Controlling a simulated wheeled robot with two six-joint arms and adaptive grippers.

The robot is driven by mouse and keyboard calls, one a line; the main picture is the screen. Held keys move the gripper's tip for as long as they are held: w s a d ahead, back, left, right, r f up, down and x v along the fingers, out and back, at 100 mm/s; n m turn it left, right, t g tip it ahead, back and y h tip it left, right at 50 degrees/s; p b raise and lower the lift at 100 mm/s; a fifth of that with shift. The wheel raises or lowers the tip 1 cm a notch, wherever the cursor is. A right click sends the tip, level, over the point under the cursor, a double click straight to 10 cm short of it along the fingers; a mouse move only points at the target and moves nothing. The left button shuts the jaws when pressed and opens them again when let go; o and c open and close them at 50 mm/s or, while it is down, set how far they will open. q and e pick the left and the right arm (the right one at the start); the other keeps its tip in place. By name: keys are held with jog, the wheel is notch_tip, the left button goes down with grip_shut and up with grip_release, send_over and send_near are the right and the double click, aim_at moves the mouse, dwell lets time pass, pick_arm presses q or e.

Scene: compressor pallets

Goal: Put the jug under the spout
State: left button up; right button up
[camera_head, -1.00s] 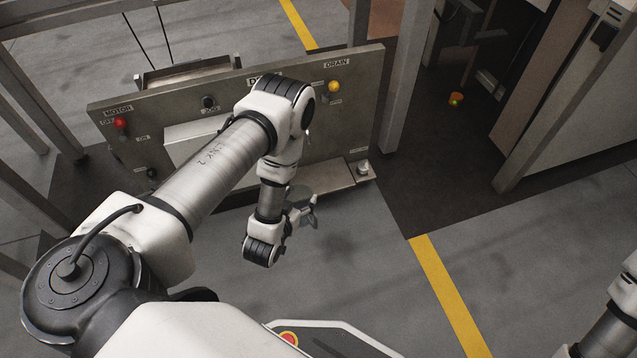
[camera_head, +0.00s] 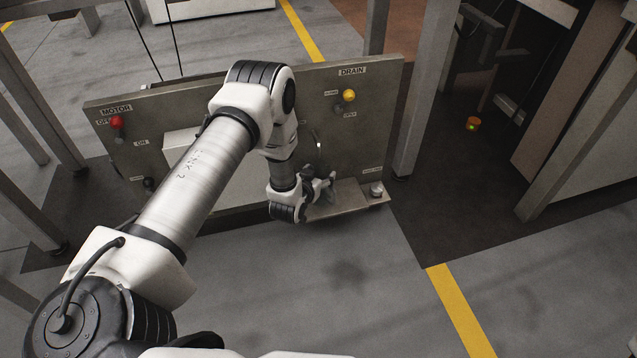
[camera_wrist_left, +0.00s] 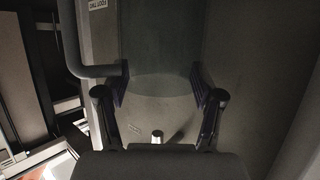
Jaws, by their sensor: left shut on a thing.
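My left gripper (camera_head: 320,187) is at the panel's front, above the small shelf (camera_head: 348,196). In the left wrist view its two fingers (camera_wrist_left: 160,98) are shut on the sides of a dark grey-green, see-through vessel, which I take to be the jug (camera_wrist_left: 160,45). A dark curved bar, which looks like its handle, runs along its left side. In the head view the jug is mostly hidden by my wrist and fingers. I cannot make out the spout clearly; a thin curved line shows on the panel (camera_head: 225,100) above the gripper. My right gripper is out of view.
The panel has a red knob (camera_head: 116,122) under MOTOR and a yellow knob (camera_head: 348,95) under DRAIN. A small metal piece (camera_head: 376,189) stands at the shelf's right end. A grey post (camera_head: 425,90) rises right of the panel. The floor in front is clear.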

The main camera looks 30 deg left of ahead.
pick_arm(q)
jog(key=shift+f, duration=0.4)
jog(key=o, duration=1.5)
jog(key=shift+o, duration=0.2)
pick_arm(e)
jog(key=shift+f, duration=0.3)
pick_arm(q)
jog(key=shift+r+p, duration=0.25)
jog(key=shift+p, duration=0.05)
jog(key=p+v, duration=0.6)
jog(key=v, duration=0.6)
jog(key=s+d+f+m+g+h, duration=0.1)
jog(key=s+d+f+g, duration=0.2)
jog(key=s+d, duration=0.15)
jog(key=s+d+f+g+h, duration=0.1)
jog(key=s+d+f+g, duration=0.1)
jog(key=s+d+g, duration=0.4)
jog(key=s+g, duration=0.1)
jog(key=s, duration=0.6)
jog(key=s+d+m+g+h, duration=0.1)
jog(key=s+g, duration=0.2)
jog(key=s, duration=0.6)
jog(key=shift+d+r, duration=0.25)
jog(key=shift+d, duration=0.05)
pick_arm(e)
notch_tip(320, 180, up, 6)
